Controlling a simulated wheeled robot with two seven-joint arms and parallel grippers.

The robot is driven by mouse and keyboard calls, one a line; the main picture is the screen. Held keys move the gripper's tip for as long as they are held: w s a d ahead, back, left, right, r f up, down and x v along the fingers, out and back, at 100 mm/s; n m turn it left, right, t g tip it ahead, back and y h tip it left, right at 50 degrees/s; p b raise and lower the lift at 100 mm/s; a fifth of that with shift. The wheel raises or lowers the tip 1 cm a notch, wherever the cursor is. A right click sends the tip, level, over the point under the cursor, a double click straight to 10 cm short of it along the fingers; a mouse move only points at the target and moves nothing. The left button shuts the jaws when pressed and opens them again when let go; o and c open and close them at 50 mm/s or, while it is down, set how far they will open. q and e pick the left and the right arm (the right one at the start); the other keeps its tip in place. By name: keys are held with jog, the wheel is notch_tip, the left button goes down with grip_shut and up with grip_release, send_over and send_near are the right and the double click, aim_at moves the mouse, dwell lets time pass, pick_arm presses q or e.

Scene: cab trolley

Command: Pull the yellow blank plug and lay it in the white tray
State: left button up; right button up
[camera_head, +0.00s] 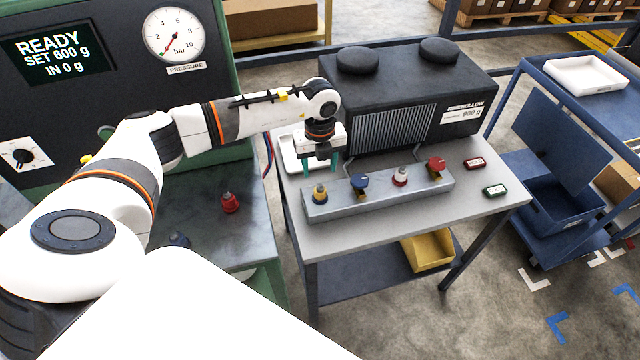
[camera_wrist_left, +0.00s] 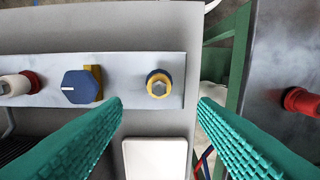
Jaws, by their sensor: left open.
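The yellow blank plug (camera_head: 320,193) sits upright at the left end of the grey manifold block (camera_head: 376,198). In the left wrist view the plug (camera_wrist_left: 159,84) shows from above, with a hex top and a blue and yellow rim. My left gripper (camera_head: 321,169) is open and points down, above and slightly behind the plug. In the left wrist view its teal fingers (camera_wrist_left: 160,103) are apart, with nothing between them. A white tray (camera_head: 289,152) lies on the table behind the plug, partly hidden by my gripper; it also shows in the left wrist view (camera_wrist_left: 155,160). My right gripper is not in view.
The block also carries a blue knob (camera_head: 360,181), a white and red fitting (camera_head: 400,175) and a red knob (camera_head: 436,164). A black machine (camera_head: 400,90) stands behind. Another white tray (camera_head: 586,76) is on the blue trolley. A red fitting (camera_head: 230,203) stands on the left bench.

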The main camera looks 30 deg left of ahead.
aim_at(320, 185)
pick_arm(q)
notch_tip(320, 185, down, 9)
jog(key=b, duration=0.6)
jog(key=shift+d+b, duration=0.1)
jog(key=shift+b, duration=0.2)
dwell(0.8)
jog(key=shift+c, duration=0.4)
grip_shut()
jog(key=shift+r, duration=0.15)
